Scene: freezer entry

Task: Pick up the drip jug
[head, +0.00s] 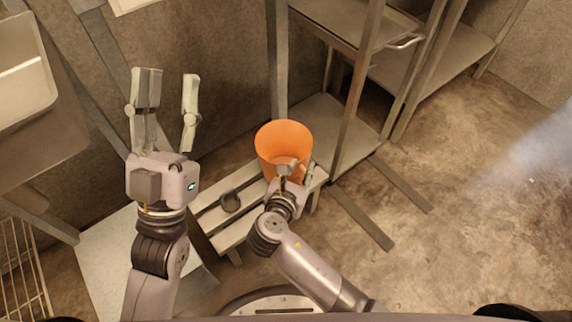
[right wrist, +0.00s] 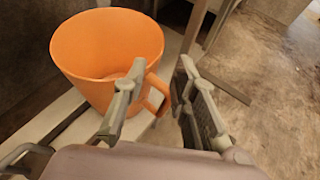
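The drip jug, an orange jug (head: 283,143), stands upright at the right end of a low slatted rack (head: 212,218) in the head view. It also shows in the right wrist view (right wrist: 105,48), with its handle (right wrist: 157,92) toward my gripper. My right gripper (head: 293,170) is at the jug's near side. In the right wrist view its fingers (right wrist: 163,70) are apart, with the handle between or just beyond them; contact cannot be told. My left gripper (head: 168,76) is open and empty, raised in front of the wall, left of the jug.
A metal shelf unit (head: 330,125) stands close behind and right of the jug. A steel basin (head: 25,75) is at upper left. The floor at right is clear.

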